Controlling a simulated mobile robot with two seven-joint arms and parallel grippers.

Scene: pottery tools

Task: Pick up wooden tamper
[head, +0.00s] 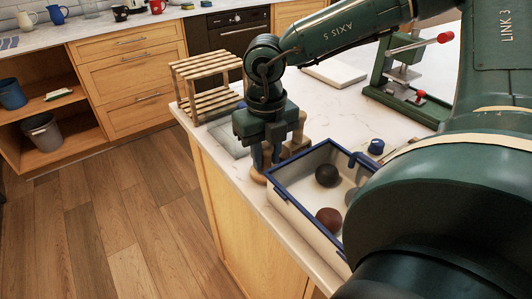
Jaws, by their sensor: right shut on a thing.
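My right gripper (266,165) points down over the near edge of the white counter, just left of the blue-rimmed tray. It is shut on the wooden tamper (258,178), whose round brown base shows under the fingers. The fingers hide most of the tamper, and I cannot tell if its base touches the counter. Another light wooden piece (298,132) shows behind the gripper, partly hidden. My left gripper is not in view.
A white tray with a blue rim (292,207) holds a dark ball (327,175) and a reddish-brown ball (329,220). A slatted wooden rack (207,86) stands behind left. A green press (405,75) stands at the back right. Open floor lies left.

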